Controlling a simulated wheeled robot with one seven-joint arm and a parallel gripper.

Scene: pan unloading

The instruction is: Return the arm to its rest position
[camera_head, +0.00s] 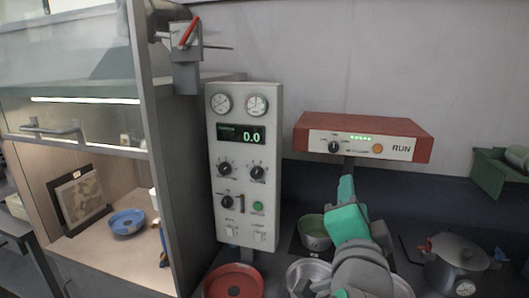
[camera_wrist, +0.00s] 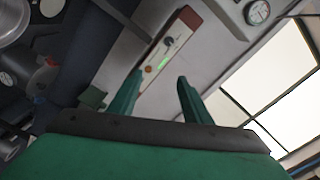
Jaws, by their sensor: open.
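My gripper (camera_wrist: 155,98) shows in the wrist view as two green fingers standing well apart, with nothing between them. Beyond the fingers is the red-topped panel (camera_wrist: 172,38) with its green lights. In the head view my arm, grey and green, rises at the lower middle, in front of the counter and below the red RUN unit (camera_head: 362,124). The fingertips cannot be made out clearly there.
A control panel (camera_head: 243,165) with gauges stands left of the arm. A red dish (camera_head: 233,280) lies below it. A lidded grey pot (camera_head: 455,262) stands at right. A blue bowl (camera_head: 127,221) sits inside the open hood at left. The wall above the RUN unit is clear.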

